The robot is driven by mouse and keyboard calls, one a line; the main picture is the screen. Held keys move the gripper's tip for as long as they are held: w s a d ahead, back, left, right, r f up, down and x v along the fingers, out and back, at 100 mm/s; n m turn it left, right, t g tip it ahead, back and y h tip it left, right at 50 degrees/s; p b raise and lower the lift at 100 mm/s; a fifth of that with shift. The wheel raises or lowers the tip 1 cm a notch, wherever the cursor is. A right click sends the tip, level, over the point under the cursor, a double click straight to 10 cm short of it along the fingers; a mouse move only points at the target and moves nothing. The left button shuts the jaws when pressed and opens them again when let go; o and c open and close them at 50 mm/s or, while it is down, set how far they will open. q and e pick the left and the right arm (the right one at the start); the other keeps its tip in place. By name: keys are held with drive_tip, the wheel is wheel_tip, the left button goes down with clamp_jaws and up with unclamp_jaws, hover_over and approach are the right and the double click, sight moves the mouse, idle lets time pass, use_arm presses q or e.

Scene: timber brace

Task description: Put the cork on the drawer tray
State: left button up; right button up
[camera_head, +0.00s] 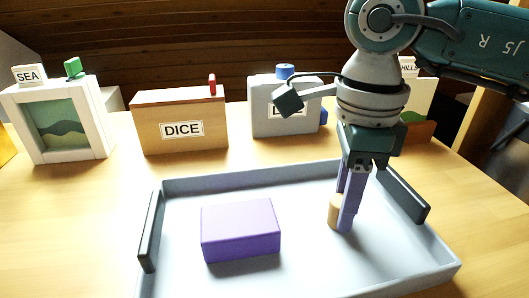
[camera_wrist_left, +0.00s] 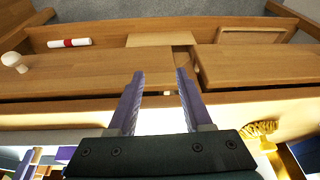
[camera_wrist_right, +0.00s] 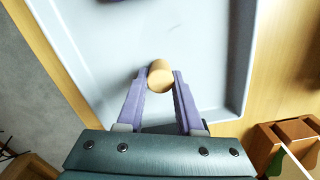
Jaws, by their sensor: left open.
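The cork (camera_head: 334,212) is a small tan cylinder inside the grey tray, at its right part in the head view. My right gripper (camera_head: 346,225) points down with its purple fingers on either side of the cork. In the right wrist view the cork (camera_wrist_right: 160,76) sits between the fingertips, which appear to touch both its sides. I cannot tell whether it touches the tray floor. My left gripper (camera_wrist_left: 160,75) is open and empty in its wrist view, above a wooden drawer-like unit (camera_wrist_left: 80,70). A tray-like wooden recess (camera_wrist_left: 250,36) shows there at upper right.
The grey tray (camera_head: 300,172) has black side handles and holds a purple box (camera_head: 240,230). Behind it stand the SEA frame (camera_head: 102,125), DICE box (camera_head: 180,110) and a grey box (camera_head: 285,118). A white knob (camera_wrist_left: 15,61) and red-white roll (camera_wrist_left: 69,43) show below my left gripper.

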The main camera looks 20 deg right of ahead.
drive_tip(key=o, duration=0.4)
drive_tip(key=shift+r, duration=0.15)
drive_tip(key=shift+r, duration=0.3)
wheel_tip(320, 180, up, 12)
drive_tip(key=shift+f+p, duration=0.2)
drive_tip(key=shift+p, duration=0.95)
